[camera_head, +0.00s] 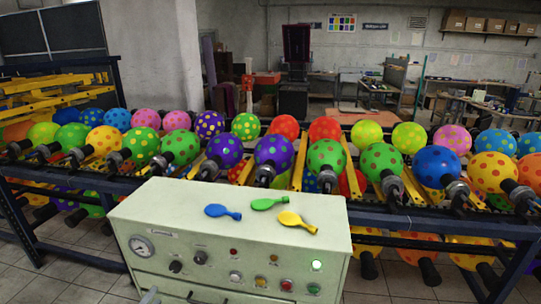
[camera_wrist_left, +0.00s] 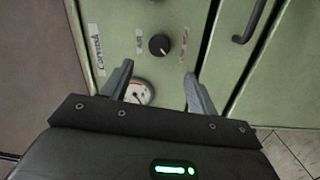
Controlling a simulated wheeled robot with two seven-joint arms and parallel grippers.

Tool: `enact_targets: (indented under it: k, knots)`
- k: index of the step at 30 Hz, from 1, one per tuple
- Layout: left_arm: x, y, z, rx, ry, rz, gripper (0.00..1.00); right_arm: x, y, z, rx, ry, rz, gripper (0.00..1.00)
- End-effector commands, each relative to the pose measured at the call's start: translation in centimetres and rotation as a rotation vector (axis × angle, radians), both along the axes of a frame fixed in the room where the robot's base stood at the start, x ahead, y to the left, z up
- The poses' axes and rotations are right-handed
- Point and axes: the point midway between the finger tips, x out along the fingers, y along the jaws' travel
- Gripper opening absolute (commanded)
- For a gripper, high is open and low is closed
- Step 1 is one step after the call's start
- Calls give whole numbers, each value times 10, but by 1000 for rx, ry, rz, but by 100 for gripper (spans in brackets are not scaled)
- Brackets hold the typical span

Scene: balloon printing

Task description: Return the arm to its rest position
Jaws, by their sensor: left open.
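My left gripper (camera_wrist_left: 157,82) is open and empty in the left wrist view, its two fingers spread in front of the pale green cabinet (camera_wrist_left: 185,15). Behind the fingers are a black knob (camera_wrist_left: 159,45) and a round gauge (camera_wrist_left: 138,93), partly hidden by the gripper. In the head view only the tips of my left gripper (camera_head: 171,297) show at the bottom edge, in front of the cabinet (camera_head: 170,210). My right gripper is not in view.
A blue (camera_head: 222,211), a green (camera_head: 269,203) and a yellow (camera_head: 297,222) flat balloon lie on the cabinet top. Behind it, a dark rack (camera_head: 420,219) holds rows of inflated dotted balloons. A green light (camera_head: 316,265) glows on the panel.

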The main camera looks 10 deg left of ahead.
Motion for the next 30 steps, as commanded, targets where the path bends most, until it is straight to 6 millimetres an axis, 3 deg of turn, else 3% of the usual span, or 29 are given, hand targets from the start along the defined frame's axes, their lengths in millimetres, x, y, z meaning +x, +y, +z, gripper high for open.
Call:
enact_targets:
  k: [5,8,10,14,17,21,25,30]
  knots:
    - [-1,9,-15,219,53,39,59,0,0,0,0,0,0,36]
    - [-7,6,-77,460,222,52,59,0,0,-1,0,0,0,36]
    - [-21,-9,-133,619,363,7,59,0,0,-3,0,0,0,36]
    - [-66,-43,-225,855,588,-146,59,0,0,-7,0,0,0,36]
    - [-113,-72,-287,1005,732,-301,59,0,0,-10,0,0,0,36]
    - [-196,-110,-358,1181,898,-556,59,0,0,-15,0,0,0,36]
    - [-280,-139,-404,1301,1010,-798,59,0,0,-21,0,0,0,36]
    - [-371,-165,-434,1357,1102,-1015,59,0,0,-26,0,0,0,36]
